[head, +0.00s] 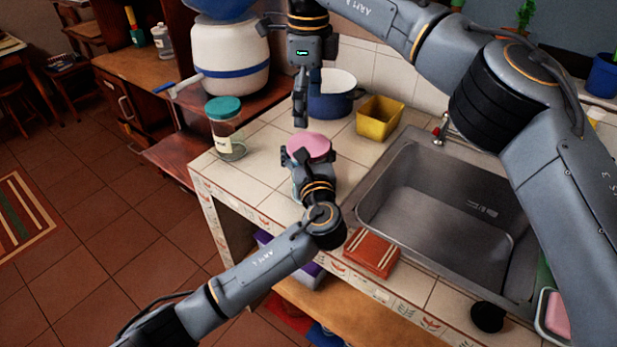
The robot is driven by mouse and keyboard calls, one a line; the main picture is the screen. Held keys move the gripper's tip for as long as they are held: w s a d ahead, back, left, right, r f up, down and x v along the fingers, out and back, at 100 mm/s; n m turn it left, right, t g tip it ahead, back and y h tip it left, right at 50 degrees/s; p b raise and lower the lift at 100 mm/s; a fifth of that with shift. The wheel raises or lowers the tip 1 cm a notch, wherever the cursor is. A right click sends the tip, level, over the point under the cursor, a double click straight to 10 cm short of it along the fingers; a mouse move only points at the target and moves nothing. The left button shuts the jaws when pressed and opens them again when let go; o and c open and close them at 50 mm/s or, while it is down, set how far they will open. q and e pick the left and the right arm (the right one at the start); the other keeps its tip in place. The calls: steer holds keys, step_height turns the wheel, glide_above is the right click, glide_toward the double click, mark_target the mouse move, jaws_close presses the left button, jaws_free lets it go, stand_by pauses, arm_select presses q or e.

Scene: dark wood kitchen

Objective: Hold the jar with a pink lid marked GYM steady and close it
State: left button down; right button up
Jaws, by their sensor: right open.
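The jar's pink lid (308,146) shows on the tiled counter, left of the sink. The jar's body below it is mostly hidden behind my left gripper, and no GYM marking can be read. My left gripper (299,158) is at the jar, just below the lid on the near side; its fingers are too small and covered to tell if they grip. My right gripper (300,112) points down above the lid, slightly left of its centre. It is open, with nothing between its fingers. Whether the lid sits fully down on the jar cannot be told.
A glass jar with a teal lid (226,130) stands left on the counter. A blue pot (333,104) and a yellow container (379,121) stand behind. The steel sink (440,205) is at right. A folded orange-brown cloth (373,251) lies at the counter's front edge.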

mark_target(309, 143)
step_height(309, 143, down, 8)
steer(key=shift+r, duration=0.2)
steer(key=shift+c, duration=0.2)
steer(key=c, duration=1)
steer(key=m, duration=0.6)
steer(key=o, duration=1.2)
steer(key=shift+o, duration=0.2)
step_height(309, 143, up, 12)
